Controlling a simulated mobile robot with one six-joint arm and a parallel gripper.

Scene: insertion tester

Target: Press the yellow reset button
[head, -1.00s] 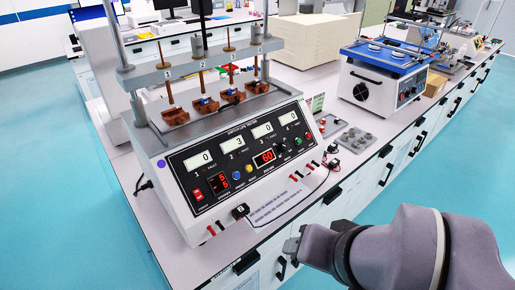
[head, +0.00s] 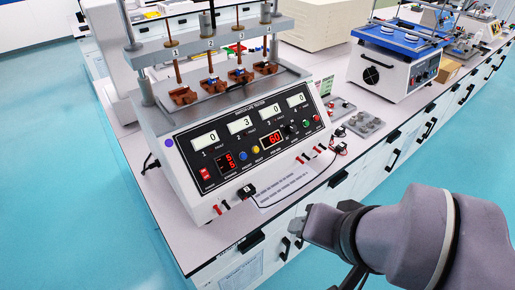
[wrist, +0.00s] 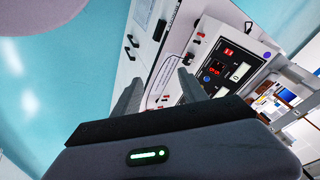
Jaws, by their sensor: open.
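The insertion tester's sloped black front panel (head: 222,146) faces me in the head view. The yellow button (head: 256,149) sits low on that panel, between the blue button (head: 242,155) and the red "60" display (head: 270,141). My gripper (head: 299,226) is in front of the bench edge, right of and below the panel in the picture, apart from the button. In the wrist view my gripper (wrist: 161,80) is open with nothing between its fingers. The panel shows there turned sideways beyond the right finger. I cannot make out the yellow button in that view; the finger may hide it.
Red and black sockets and a cable run along the tester's front (head: 248,189), beside a paper sheet (head: 285,186) on the bench. Metal posts and plungers (head: 208,45) rise behind the panel. A shaker (head: 385,72) stands at the right. Drawer handles (head: 338,179) stick out below the bench edge.

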